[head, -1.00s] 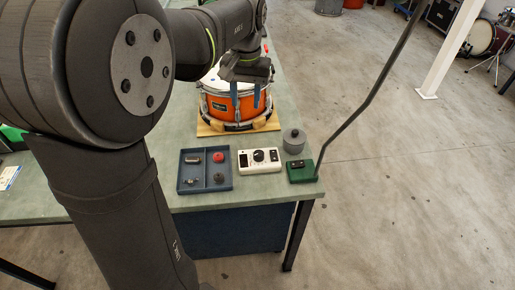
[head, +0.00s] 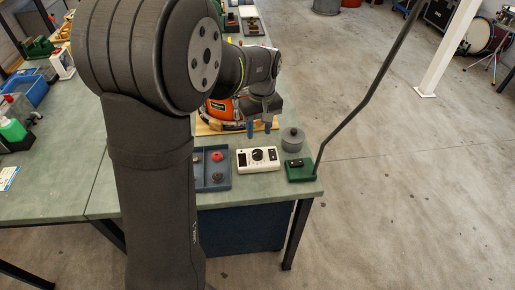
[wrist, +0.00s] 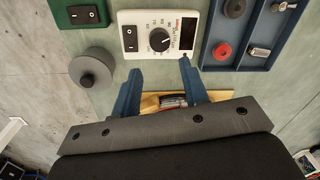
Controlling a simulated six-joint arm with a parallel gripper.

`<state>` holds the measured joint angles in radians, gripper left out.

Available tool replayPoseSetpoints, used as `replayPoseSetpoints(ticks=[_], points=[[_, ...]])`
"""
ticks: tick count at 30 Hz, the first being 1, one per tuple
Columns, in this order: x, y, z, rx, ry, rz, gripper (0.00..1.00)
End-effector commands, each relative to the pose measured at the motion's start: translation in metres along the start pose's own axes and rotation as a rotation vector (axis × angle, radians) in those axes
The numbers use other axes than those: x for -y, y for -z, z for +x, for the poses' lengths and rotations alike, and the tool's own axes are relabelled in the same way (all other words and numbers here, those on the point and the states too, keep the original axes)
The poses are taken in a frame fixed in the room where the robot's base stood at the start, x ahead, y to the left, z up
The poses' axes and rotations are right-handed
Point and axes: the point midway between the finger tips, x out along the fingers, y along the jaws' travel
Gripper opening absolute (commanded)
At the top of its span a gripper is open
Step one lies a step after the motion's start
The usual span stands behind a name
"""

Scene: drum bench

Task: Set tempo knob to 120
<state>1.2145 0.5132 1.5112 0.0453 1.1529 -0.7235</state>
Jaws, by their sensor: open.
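The white metronome box (head: 258,160) sits near the front edge of the bench. Its black round tempo knob (wrist: 159,39) shows in the wrist view, ringed by a printed scale too small to read, with a dark display beside it. The knob's white mark is too small to read as a number. My gripper (head: 261,133) is behind the box, above the bench between it and the orange drum (head: 218,108). In the wrist view, the blue fingers of my gripper (wrist: 157,78) are apart, with nothing between them, just short of the box.
A blue divided tray (head: 213,183) with small parts stands left of the box. My arm hides part of the tray.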

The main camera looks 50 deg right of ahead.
Motion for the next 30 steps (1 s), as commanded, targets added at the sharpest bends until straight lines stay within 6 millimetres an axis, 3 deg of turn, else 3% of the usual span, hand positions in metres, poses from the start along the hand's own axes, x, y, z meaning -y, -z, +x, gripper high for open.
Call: replayPoseSetpoints(ticks=[6, 12, 25, 26, 30], points=[[0.001, -0.001, 0.048, 0.003, 0.003, 0.000, 0.41], [0.000, 0.000, 0.076, 0.001, 0.001, 0.000, 0.41], [0.000, 0.000, 0.088, 0.000, 0.000, 0.000, 0.41], [0.000, 0.000, 0.088, 0.000, 0.000, 0.000, 0.39], [0.000, 0.000, 0.088, 0.000, 0.000, 0.001, 0.11]])
